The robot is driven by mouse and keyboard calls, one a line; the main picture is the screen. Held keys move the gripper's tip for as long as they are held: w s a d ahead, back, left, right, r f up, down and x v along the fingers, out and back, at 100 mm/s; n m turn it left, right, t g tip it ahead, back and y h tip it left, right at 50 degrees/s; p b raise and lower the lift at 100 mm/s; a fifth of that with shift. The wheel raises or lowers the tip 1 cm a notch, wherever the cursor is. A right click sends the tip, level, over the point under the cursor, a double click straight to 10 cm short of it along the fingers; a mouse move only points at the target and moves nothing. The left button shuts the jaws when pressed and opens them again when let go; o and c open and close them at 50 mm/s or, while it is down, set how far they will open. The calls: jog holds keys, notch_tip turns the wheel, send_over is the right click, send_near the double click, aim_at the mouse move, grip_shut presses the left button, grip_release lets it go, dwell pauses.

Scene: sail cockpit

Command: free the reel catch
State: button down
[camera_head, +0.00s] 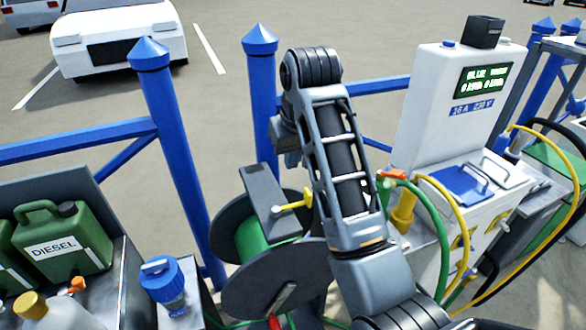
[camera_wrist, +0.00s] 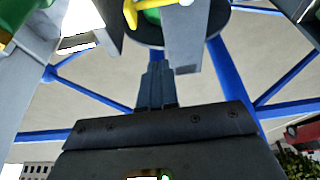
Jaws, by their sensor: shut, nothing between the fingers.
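The reel (camera_head: 248,278) has dark grey discs with green hose (camera_head: 250,238) wound between them. A grey bracket (camera_head: 262,190) reaches over its top, with a yellow handle (camera_head: 296,204) sticking out to the right. A red piece (camera_head: 273,321) shows low on the front disc; I cannot tell which part is the catch. In the wrist view, the yellow handle (camera_wrist: 131,12), grey bracket (camera_wrist: 183,38) and reel edge (camera_wrist: 218,22) are at the top. My gripper (camera_wrist: 157,68) is shut and empty, its tips just below them in the picture.
Blue posts (camera_head: 175,150) and rails stand behind the reel. A white power pedestal (camera_head: 450,100) with green and yellow hoses is on the right. Green diesel cans (camera_head: 65,240) and a blue-capped fitting (camera_head: 162,282) are on the left. Paved ground lies beyond.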

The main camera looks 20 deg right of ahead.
jog(key=shift+s+f+p, duration=0.2)
jog(key=shift+f+p, duration=0.2)
jog(key=shift+f, duration=1.05)
jog(key=shift+s+f+p, duration=0.15)
jog(key=shift+f+p, duration=0.25)
jog(key=shift+f, duration=1.1)
jog(key=shift+s+f+p, duration=0.2)
jog(key=shift+f+p, duration=0.2)
jog(key=shift+f, duration=1.05)
jog(key=shift+w, duration=0.15)
